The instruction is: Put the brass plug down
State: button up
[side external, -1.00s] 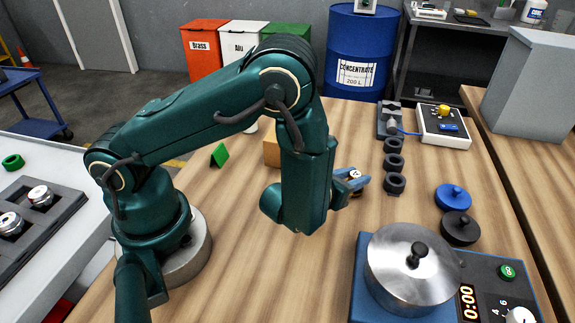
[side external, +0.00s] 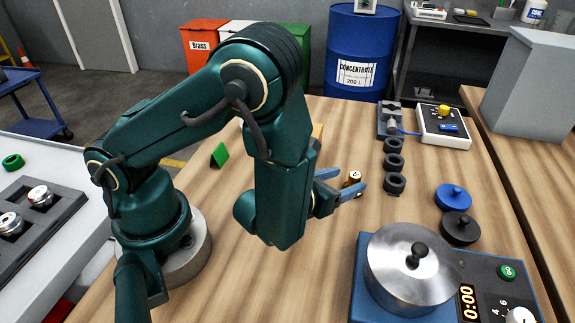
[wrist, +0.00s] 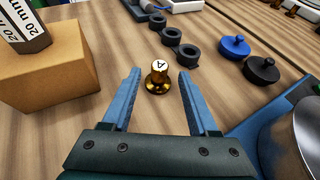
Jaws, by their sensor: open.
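The brass plug (wrist: 158,78) stands upright on the wooden table, its white top marked "A". In the side view the plug (side external: 354,180) is partly hidden behind one blue finger. My gripper (wrist: 160,85) is open, with one blue finger on each side of the plug and a gap on both sides. In the side view my gripper (side external: 342,183) is low over the table, pointing right.
Several dark rings (side external: 394,162) stand in a row just beyond the plug. A cardboard-coloured block (wrist: 50,75) is to the left in the wrist view. A steel pot (side external: 405,265) and blue (side external: 453,196) and black (side external: 460,228) knobbed lids are to the right.

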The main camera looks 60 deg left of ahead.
jog(key=shift+v, duration=1.5)
